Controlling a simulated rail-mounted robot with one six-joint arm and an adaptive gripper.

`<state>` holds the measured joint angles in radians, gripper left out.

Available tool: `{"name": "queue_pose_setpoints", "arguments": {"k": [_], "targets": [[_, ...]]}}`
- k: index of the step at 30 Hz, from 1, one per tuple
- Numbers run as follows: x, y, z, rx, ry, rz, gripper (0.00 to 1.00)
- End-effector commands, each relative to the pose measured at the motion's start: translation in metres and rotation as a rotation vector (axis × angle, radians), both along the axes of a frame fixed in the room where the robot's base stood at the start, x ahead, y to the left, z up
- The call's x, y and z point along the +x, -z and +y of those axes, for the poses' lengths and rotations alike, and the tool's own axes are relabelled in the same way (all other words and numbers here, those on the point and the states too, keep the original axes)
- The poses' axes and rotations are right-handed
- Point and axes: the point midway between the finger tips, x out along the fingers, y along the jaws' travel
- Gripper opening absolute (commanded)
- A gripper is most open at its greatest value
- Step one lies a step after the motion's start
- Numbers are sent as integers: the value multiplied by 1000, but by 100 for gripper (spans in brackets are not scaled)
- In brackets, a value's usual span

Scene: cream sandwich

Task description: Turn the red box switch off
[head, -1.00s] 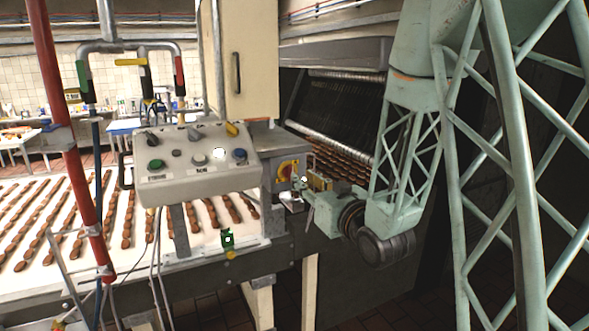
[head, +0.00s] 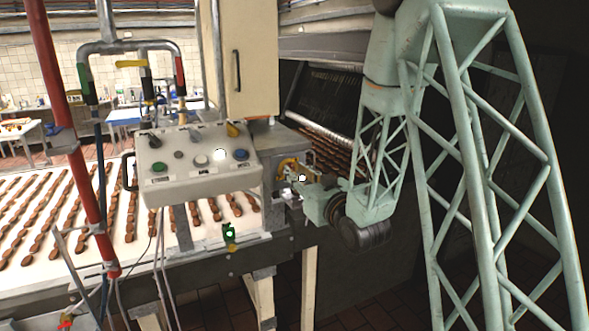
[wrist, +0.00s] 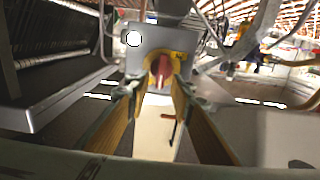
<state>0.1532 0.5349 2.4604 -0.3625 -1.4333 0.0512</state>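The red switch (wrist: 160,68) shows in the wrist view as a red knob on a yellow backing. It is on the front of a grey metal box (wrist: 138,57). In the head view the grey box (head: 284,143) is right of the control panel, and my gripper largely hides the switch. My gripper (wrist: 156,86) is open, with one finger to each side of the knob in the wrist view. I cannot tell whether the fingertips touch it. In the head view my gripper (head: 294,172) is close to the front of the box.
A control panel (head: 195,159) with buttons and knobs stands left of the box. A conveyor (head: 60,225) with rows of brown sandwiches runs behind and below it. A red pipe (head: 75,160) rises at left. A small green switch (head: 229,232) is on the frame below.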

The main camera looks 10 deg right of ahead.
Motion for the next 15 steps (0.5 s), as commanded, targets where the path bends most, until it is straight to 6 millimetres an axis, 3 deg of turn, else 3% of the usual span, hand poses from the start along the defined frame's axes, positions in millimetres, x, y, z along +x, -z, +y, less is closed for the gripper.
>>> {"name": "queue_pose_setpoints", "arguments": {"k": [6, 15], "targets": [[11, -1, 3, 0, -1, -1, 22], [13, 0, 3, 0, -1, -1, 22]]}}
